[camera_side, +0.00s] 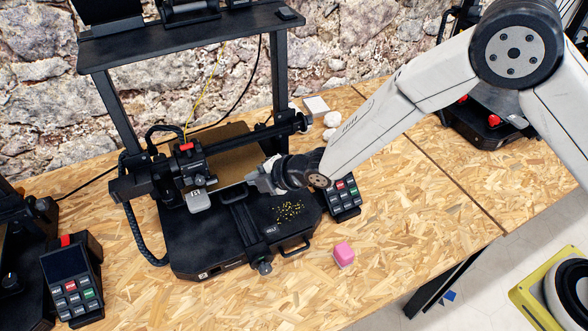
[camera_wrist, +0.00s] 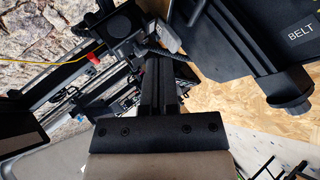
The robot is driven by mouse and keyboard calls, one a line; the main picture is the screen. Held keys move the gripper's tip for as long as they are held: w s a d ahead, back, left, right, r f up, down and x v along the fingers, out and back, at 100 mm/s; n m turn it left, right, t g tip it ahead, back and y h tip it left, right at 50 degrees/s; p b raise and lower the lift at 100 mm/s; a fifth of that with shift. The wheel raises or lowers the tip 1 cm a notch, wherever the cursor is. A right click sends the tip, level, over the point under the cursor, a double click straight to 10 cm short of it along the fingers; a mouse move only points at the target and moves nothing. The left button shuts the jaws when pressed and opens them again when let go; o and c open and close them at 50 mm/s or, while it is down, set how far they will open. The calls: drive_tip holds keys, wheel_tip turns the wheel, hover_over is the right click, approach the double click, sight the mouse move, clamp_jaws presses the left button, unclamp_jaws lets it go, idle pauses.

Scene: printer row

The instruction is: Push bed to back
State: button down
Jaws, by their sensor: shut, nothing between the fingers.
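The printer bed (camera_side: 228,142) is a flat brown plate in the side view. It lies toward the back of the black printer base (camera_side: 215,245), partly behind the gantry bar and print head. My gripper (camera_side: 254,181) is shut and empty. Its tip is low over the base, just in front of the bed's front right part; I cannot tell whether they touch. The print head (camera_side: 194,172), with its light grey block, hangs left of my gripper. In the wrist view the belt knob (camera_wrist: 289,88) and part of the base show at right; the bed is not clearly visible there.
Yellow specks (camera_side: 288,211) lie on the base's front. A keypad unit (camera_side: 343,197) stands right of the base, close to my wrist. A pink cube (camera_side: 343,254) sits on the wood-chip table (camera_side: 420,225) in front. Other printers stand left and right. A stone wall is behind.

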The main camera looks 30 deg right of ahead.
sight(231, 202)
drive_tip(key=s+d+r+n+t+y, duration=0.2)
drive_tip(key=s+d+r+y, duration=0.25)
drive_tip(key=s, duration=0.45)
wheel_tip(231, 202, down, 12)
drive_tip(key=shift+a+r, duration=0.2)
drive_tip(key=shift+a, duration=0.05)
idle(0.4)
drive_tip(key=shift+x, duration=4.8)
drive_tip(key=shift+w+a+f, duration=0.1)
drive_tip(key=shift+w+f, duration=0.05)
drive_tip(key=shift+w, duration=0.85)
drive_tip(key=shift+w+a+f, duration=0.1)
drive_tip(key=shift+w, duration=0.95)
drive_tip(key=shift+w, duration=0.15)
